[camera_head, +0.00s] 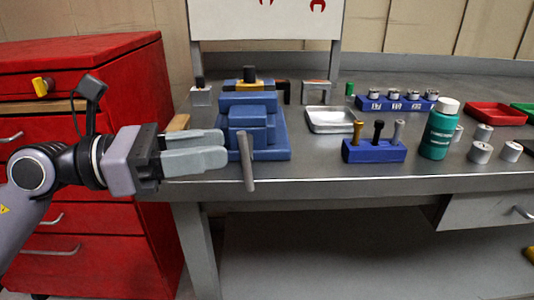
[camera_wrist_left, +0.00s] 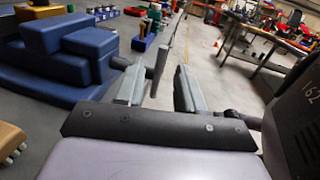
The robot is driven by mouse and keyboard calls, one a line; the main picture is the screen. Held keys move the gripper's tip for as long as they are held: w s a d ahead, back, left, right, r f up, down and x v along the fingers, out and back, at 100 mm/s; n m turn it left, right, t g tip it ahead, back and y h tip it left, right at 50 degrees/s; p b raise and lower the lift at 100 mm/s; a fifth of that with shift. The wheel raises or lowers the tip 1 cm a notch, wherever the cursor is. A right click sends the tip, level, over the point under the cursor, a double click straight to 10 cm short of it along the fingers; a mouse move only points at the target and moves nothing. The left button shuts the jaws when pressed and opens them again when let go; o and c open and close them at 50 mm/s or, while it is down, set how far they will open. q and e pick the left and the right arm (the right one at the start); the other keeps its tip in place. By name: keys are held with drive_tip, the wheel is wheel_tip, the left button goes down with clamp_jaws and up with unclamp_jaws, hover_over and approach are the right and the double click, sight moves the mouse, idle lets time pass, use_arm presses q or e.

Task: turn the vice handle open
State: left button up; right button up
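The blue vice (camera_head: 252,136) stands at the front edge of the grey workbench. Its grey bar handle (camera_head: 247,162) hangs at the front, nearly upright and slightly tilted. My left gripper (camera_head: 224,148) reaches in from the left, with its fingertips just left of the handle. In the left wrist view the two fingers are apart, and the handle (camera_wrist_left: 158,70) shows in line with the gap, nearer the left finger. I cannot tell whether they touch. The vice (camera_wrist_left: 70,60) fills the left of that view. My right gripper is not in view.
A red drawer cabinet (camera_head: 85,200) stands left of the bench. Right of the vice are a metal tray (camera_head: 331,121), a blue tool holder (camera_head: 374,153) and a green bottle (camera_head: 439,130). The space in front of the bench edge looks clear.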

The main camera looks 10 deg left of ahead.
sight(247, 149)
use_arm(q)
drive_tip(key=p+x, duration=0.1)
drive_tip(key=x, duration=0.6)
drive_tip(key=shift+p, duration=0.3)
clamp_jaws()
